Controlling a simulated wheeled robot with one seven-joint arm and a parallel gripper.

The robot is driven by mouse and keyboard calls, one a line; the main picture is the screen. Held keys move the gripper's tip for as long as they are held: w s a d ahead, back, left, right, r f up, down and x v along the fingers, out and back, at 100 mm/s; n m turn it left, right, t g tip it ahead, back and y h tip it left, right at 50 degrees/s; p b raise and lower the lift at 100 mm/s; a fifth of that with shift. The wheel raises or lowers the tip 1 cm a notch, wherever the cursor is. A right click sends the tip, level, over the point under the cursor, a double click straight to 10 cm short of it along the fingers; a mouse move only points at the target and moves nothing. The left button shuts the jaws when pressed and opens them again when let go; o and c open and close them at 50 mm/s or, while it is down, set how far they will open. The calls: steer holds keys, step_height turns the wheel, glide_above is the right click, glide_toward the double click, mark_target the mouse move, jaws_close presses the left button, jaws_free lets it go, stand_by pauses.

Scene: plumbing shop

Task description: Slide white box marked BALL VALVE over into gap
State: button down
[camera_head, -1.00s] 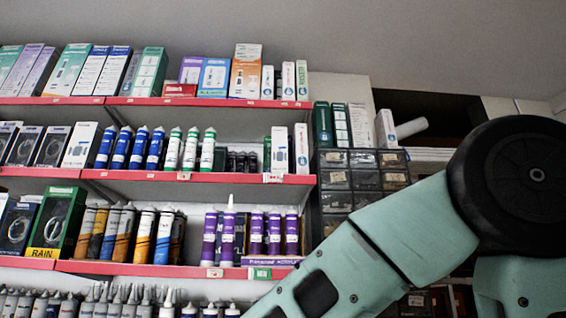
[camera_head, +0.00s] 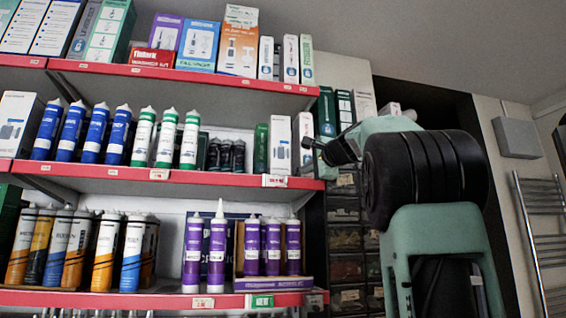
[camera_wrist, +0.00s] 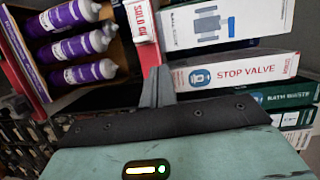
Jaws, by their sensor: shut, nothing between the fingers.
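A white box with a valve drawing (camera_head: 280,145) stands upright near the right end of the middle shelf; it also shows in the wrist view (camera_wrist: 215,22). I cannot read BALL VALVE on any box. A slimmer white box marked STOP VALVE (camera_wrist: 240,70) stands beside it, and in the head view this slim box (camera_head: 301,130) is at the shelf's end. My gripper (camera_wrist: 157,85) is shut and empty, its fingers at the front end of the STOP VALVE box; contact cannot be told. In the head view my gripper (camera_head: 312,146) is by the shelf's right end.
A green box (camera_head: 261,148) and several dark bottles (camera_head: 226,155) stand left of the valve-drawing box. The red shelf edge (camera_head: 180,174) carries price tags. Purple tubes (camera_head: 272,250) stand on the shelf below. Green boxes (camera_head: 327,110) stand on the drawer cabinet at the right.

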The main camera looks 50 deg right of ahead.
mark_target(273, 166)
steer(key=shift+m+h, duration=0.4)
steer(key=shift+h, duration=0.1)
steer(key=w+d+r+p, duration=0.1)
steer(key=w+p, duration=0.1)
steer(key=w+d+r+p, duration=0.1)
steer(key=w+d, duration=0.1)
steer(key=w+d+r+p, duration=0.1)
steer(key=w+d+p, duration=0.1)
steer(key=shift+w+d+r+p, duration=0.15)
steer(key=shift+r+p, duration=0.1)
steer(key=shift+p, duration=0.1)
steer(key=shift+w+d+f, duration=0.2)
steer(key=shift+w+d, duration=0.05)
steer(key=shift+w, duration=0.25)
steer(key=w+a, duration=0.2)
steer(key=a, duration=0.1)
steer(key=w+a+p, duration=0.1)
steer(key=w+a, duration=0.1)
steer(key=shift+w+a, duration=0.35)
steer(key=shift+a, duration=0.05)
